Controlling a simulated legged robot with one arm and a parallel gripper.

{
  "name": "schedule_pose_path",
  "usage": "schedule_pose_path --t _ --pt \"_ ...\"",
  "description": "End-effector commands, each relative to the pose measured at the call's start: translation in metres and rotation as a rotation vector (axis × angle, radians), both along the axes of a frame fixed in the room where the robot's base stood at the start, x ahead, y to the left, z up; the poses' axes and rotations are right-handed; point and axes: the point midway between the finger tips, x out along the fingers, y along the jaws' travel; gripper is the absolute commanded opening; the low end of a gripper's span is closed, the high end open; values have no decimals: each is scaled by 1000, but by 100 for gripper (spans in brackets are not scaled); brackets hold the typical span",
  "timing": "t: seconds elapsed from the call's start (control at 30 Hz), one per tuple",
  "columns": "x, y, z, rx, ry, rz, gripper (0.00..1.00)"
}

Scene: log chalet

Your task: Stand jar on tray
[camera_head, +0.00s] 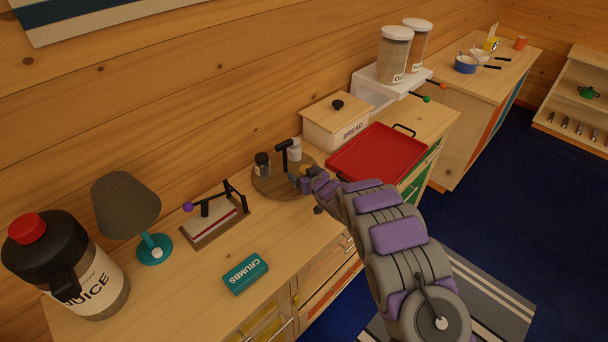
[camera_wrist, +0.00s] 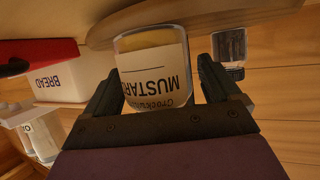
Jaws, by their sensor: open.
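A glass mustard jar (camera_wrist: 152,65) with a white label and yellow contents shows between my fingers in the wrist view, where the picture is turned over. In the head view only a small yellow part of it (camera_head: 312,172) shows behind my gripper (camera_head: 301,182). My gripper, also in the wrist view (camera_wrist: 165,82), is open with one finger on each side of the jar; I cannot tell whether they touch it. The jar is at the round wooden turntable (camera_head: 267,187). The red tray (camera_head: 376,152) lies empty on the counter to the right, with a black handle at its far end.
A dark-lidded jar (camera_head: 262,164), a pale shaker (camera_head: 294,149) and a black handle (camera_head: 282,153) stand on the turntable. The bread box (camera_head: 336,122) stands behind the tray's left side. A teal crumbs box (camera_head: 245,273) lies in front, left. Bare counter lies between.

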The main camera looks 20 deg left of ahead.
Motion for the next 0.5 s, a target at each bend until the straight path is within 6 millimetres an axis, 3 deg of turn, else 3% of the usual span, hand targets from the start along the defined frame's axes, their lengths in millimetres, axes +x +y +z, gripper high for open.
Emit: schedule_pose_path --t 0.37,0.5 --pt "0 0 -3 1 -1 0 90" --pt "-8 -10 6 -2 1 -2 90"
